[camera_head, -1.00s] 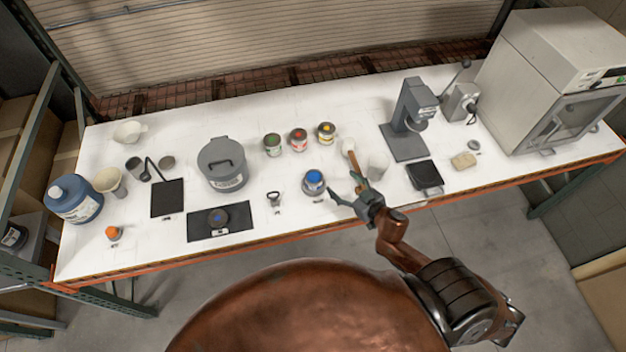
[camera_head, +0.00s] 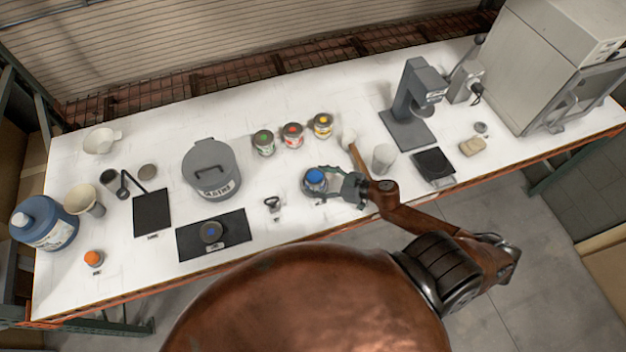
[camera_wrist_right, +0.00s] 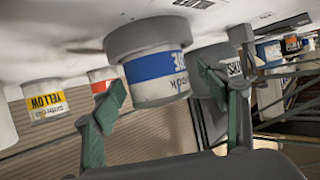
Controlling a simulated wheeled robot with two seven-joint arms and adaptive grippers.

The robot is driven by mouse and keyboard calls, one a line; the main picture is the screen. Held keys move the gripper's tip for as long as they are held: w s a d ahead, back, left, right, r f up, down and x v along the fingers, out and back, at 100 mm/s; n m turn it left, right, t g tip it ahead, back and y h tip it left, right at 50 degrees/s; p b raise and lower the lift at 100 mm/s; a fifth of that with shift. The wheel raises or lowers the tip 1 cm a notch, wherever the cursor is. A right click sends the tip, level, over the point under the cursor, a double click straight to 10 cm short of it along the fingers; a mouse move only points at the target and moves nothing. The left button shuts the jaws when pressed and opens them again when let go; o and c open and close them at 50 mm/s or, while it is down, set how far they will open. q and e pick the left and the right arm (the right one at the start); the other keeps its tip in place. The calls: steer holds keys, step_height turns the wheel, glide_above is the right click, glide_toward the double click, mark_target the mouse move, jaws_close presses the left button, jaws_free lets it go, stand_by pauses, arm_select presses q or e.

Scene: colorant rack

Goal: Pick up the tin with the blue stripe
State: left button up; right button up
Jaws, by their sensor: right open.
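The tin with the blue stripe (camera_head: 314,179) stands near the front edge of the white table, with a blue top. In the right wrist view it shows upside down, its blue band on a white label (camera_wrist_right: 157,68). My right gripper (camera_head: 330,186) comes in from the right at the tin. In the wrist view its two green fingers (camera_wrist_right: 165,90) are apart, one on each side of the tin. They are open, and I cannot tell whether either touches it. My left gripper is not in view.
Behind stand green (camera_head: 263,143), red (camera_head: 292,135) and yellow (camera_head: 323,125) tins. A key-like opener (camera_head: 272,203) and a lidded grey pot (camera_head: 211,170) lie to the left.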

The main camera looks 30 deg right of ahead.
mark_target(308, 176)
steer(key=shift+w+a+f, duration=0.1)
steer(key=shift+w+a, duration=0.15)
steer(key=shift+w, duration=0.2)
steer(key=p+x, duration=0.1)
steer(key=x, duration=0.4)
steer(key=shift+w, duration=0.25)
steer(key=shift+w+a, duration=0.1)
steer(key=shift+w, duration=0.1)
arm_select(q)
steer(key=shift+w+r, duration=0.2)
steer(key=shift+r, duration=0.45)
arm_select(e)
steer(key=shift+c, duration=0.3)
steer(key=c, duration=0.8)
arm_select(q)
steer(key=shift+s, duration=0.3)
arm_select(e)
steer(key=shift+f, duration=0.1)
steer(key=c, duration=0.9)
steer(key=shift+c, duration=0.2)
steer(key=shift+r, duration=0.25)
jaws_close()
